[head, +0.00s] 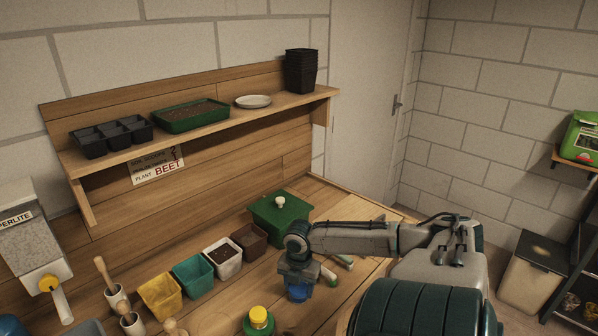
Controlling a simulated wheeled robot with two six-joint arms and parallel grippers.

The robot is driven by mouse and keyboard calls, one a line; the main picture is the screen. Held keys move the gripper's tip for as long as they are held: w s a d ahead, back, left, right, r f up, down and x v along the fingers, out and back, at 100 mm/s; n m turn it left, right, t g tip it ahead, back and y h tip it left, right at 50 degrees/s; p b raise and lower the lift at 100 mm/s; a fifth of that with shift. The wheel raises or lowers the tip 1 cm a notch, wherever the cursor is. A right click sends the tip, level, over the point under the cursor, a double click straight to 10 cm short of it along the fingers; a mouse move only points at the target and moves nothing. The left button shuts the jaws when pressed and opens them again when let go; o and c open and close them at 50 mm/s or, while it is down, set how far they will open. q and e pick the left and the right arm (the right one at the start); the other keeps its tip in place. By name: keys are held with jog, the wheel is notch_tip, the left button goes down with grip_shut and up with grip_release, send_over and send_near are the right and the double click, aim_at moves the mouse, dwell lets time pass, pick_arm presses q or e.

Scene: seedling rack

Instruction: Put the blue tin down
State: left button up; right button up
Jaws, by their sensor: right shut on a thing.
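The blue tin (299,293) shows as a small blue patch low in the middle of the head view, at the jaws of my right gripper (298,283). My right gripper points down over the wooden bench and is shut on the tin. The gripper covers most of the tin, and I cannot tell whether its base touches the bench. My left gripper is not in view.
A green box with a lid (281,217) stands behind the gripper. Yellow (160,296), teal (193,274), white (223,257) and brown (250,241) pots stand in a row to the left. A yellow-capped green bottle (258,321) stands in front. Bench right of the tin holds small sticks.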

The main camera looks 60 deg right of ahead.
aim_at(300, 287)
jog(key=shift+f, duration=0.2)
jog(key=o, duration=1)
jog(key=shift+r, duration=0.25)
notch_tip(300, 287, up, 5)
jog(key=shift+d+f+p, duration=0.1)
jog(key=shift+f+p, duration=0.1)
jog(key=shift+p, duration=0.25)
notch_tip(300, 287, up, 7)
jog(key=p, duration=0.5)
jog(key=shift+r, duration=0.15)
